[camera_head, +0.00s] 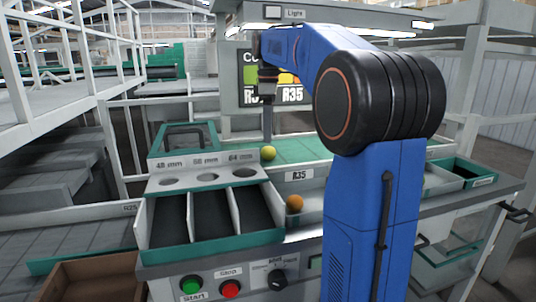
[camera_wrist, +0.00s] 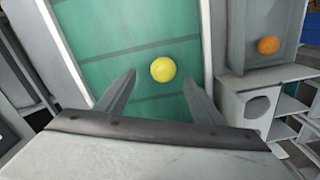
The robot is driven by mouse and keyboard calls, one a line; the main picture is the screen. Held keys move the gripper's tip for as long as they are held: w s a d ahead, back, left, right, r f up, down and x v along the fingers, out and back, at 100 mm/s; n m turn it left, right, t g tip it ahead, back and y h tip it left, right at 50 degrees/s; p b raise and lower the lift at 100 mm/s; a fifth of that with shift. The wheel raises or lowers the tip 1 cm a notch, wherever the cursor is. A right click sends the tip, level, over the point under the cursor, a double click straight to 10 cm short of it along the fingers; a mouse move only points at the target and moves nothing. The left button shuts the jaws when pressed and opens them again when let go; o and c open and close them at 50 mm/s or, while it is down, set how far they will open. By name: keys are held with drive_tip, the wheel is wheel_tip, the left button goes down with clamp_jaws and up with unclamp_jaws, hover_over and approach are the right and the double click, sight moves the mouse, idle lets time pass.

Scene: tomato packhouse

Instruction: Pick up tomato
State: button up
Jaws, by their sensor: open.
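A yellow tomato (camera_head: 268,153) lies on the green surface (camera_head: 305,147) near its front left part. In the wrist view the same yellow tomato (camera_wrist: 163,69) lies beyond and between my fingertips, apart from them. My gripper (camera_wrist: 158,82) is open and empty, its two grey fingers spread toward the green surface. In the head view my gripper (camera_head: 268,125) points down just behind the yellow tomato. An orange tomato (camera_head: 295,203) sits in the grey tray marked R35; it also shows at the upper right in the wrist view (camera_wrist: 268,45).
A sizing board (camera_head: 205,169) with several round holes stands left of the R35 tray, above dark bins with green rims (camera_head: 212,244). Green and red buttons (camera_head: 191,285) are on the front panel. A brown box (camera_head: 92,276) is at lower left.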

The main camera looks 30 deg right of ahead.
sight(268, 152)
drive_tip(key=shift+s+a+f, duration=0.15)
drive_tip(key=shift+f, duration=1.35)
drive_tip(key=shift+s+a+f, duration=0.1)
drive_tip(key=shift+a+f, duration=0.05)
drive_tip(key=shift+f, duration=1.35)
drive_tip(key=shift+c, duration=0.6)
drive_tip(key=c, duration=0.7)
